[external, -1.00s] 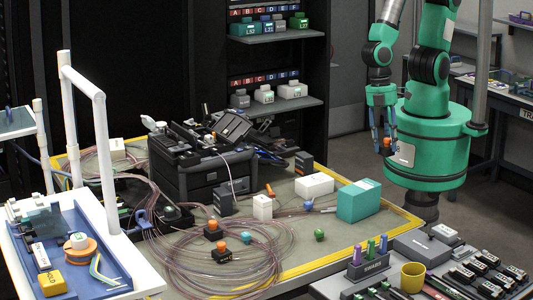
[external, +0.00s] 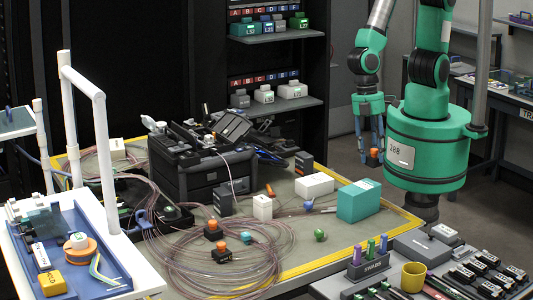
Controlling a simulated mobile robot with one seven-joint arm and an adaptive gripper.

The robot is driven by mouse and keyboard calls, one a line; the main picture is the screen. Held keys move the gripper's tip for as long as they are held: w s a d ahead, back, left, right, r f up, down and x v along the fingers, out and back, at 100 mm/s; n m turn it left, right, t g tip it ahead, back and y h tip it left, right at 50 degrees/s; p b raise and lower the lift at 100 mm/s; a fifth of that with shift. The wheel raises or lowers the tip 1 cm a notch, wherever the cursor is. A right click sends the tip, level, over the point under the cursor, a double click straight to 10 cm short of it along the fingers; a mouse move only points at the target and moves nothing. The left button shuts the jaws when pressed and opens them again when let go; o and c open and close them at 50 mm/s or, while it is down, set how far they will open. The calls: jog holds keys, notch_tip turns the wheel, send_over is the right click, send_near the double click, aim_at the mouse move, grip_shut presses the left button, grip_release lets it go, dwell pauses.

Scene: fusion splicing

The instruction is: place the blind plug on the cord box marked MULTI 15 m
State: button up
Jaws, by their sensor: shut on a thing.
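My gripper (external: 373,150) hangs fingers down above the floor, just beyond the table's right edge. It is shut on a small orange-and-dark plug (external: 374,160), clear of any surface; this looks like the blind plug, though it is small here. Box-shaped things stand on the table: a teal box (external: 359,202) at the right, a white box (external: 314,186) left of it, and a small upright white box (external: 262,208). I cannot read MULTI 15 m on any of them, so I cannot tell which is the cord box.
Two similar dark pieces with orange tops (external: 213,231) stand by coiled fibre (external: 190,265). A black splicer case (external: 200,170) stands behind. A yellow mug (external: 413,277) and a marker holder (external: 368,268) stand in front.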

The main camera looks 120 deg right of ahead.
jog(key=w, duration=0.2)
jog(key=w+a, duration=0.1)
jog(key=w, duration=0.1)
jog(key=w+a, duration=0.1)
jog(key=w, duration=0.2)
jog(key=shift+w+a+f+b, duration=0.1)
jog(key=shift+a+f+b, duration=0.05)
jog(key=shift+f+b, duration=0.2)
jog(key=shift+f+b, duration=0.45)
jog(key=shift+f, duration=1.3)
jog(key=shift+f, duration=0.15)
jog(key=o, duration=1.4)
jog(key=r, duration=0.4)
jog(key=d+r+p, duration=0.1)
jog(key=r, duration=0.3)
jog(key=d+r+p, duration=0.1)
jog(key=r, duration=0.3)
jog(key=shift+d, duration=0.2)
